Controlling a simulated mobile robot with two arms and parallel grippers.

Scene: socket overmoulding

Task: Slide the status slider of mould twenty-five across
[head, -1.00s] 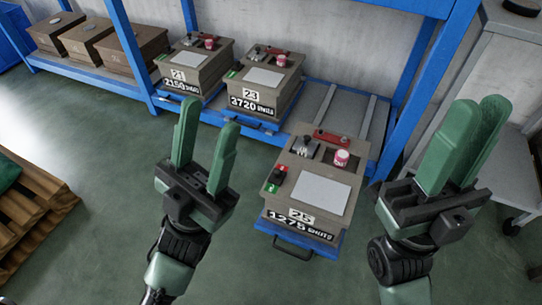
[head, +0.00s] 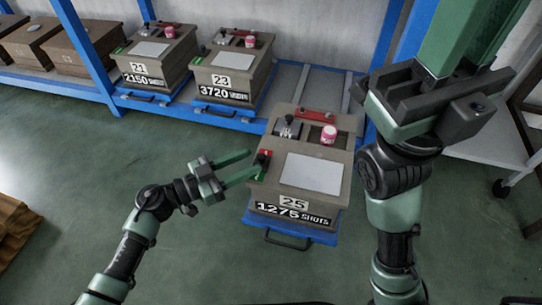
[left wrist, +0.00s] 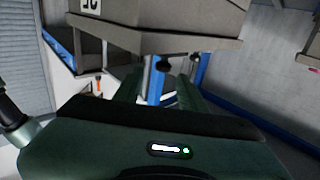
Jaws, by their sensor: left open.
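Mould twenty-five (head: 346,199), a grey-brown box with plate "25" and "1275 SHOTS", sits on a blue pulled-out tray (head: 318,236) in the head view. Its status slider (head: 262,160), a black knob with red and green marking, is at the left edge of its top. My left gripper (head: 252,163) is open and comes in from the left, its fingertips at the slider; contact cannot be told. In the left wrist view its fingers (left wrist: 160,88) point away, below a grey-brown block with a cut-off number plate. My right gripper (head: 470,30) is at the upper right, its fingertips cut off.
Mould 23 (head: 236,75) and mould 21 (head: 155,58) stand on the blue rack behind. Mould twenty-five carries a pink-and-white pot (head: 328,134) and a red bar (head: 303,114) on top.

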